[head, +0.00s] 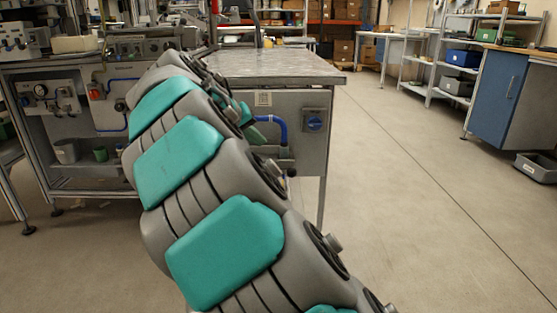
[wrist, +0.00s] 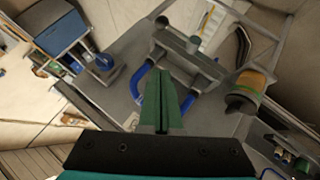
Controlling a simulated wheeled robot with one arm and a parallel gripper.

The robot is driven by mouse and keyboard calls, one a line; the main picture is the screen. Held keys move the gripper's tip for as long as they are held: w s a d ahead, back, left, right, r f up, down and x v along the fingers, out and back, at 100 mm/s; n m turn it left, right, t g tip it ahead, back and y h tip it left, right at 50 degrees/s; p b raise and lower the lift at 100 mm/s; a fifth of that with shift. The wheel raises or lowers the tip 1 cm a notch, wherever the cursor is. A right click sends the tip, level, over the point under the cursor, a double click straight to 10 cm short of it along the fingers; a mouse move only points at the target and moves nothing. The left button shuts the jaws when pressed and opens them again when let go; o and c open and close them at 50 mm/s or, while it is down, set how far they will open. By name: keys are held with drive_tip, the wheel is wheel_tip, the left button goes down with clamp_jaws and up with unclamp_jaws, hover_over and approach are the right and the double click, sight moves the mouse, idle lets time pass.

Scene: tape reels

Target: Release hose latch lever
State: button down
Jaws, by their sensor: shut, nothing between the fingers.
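My gripper (wrist: 164,76) is shut and empty, its two green fingers pressed together in the wrist view. In that view a blue hose (wrist: 139,82) curves just left of the fingers against a grey metal panel. A grey metal fitting with a crossbar and short upright posts (wrist: 190,62) lies just beyond the fingertips; it appears to be the latch, but I cannot tell which part is the lever. I cannot tell whether the fingertips touch it. In the head view the blue hose (head: 283,128) shows on the cabinet front, and my arm hides much of the area to its left.
A grey-topped bench (head: 270,66) stands ahead. A cabinet with gauges and knobs (head: 52,95) is at left. An orange and green cylinder (wrist: 256,84) is right of the fitting in the wrist view. A blue cupboard (head: 497,95) stands at right; the floor (head: 400,190) between is clear.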

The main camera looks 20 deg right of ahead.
drive_tip(key=b, duration=0.1)
hover_over(281, 173)
drive_tip(key=a, duration=0.2)
wheel_tip(281, 173, down, 7)
drive_tip(key=shift+s+d+f+b, duration=0.15)
drive_tip(key=shift+d+f+b, duration=0.15)
drive_tip(key=shift+d+f, duration=0.35)
drive_tip(key=shift+s+d+f, duration=0.25)
drive_tip(key=shift+d+f, duration=0.25)
drive_tip(key=shift+f, duration=0.25)
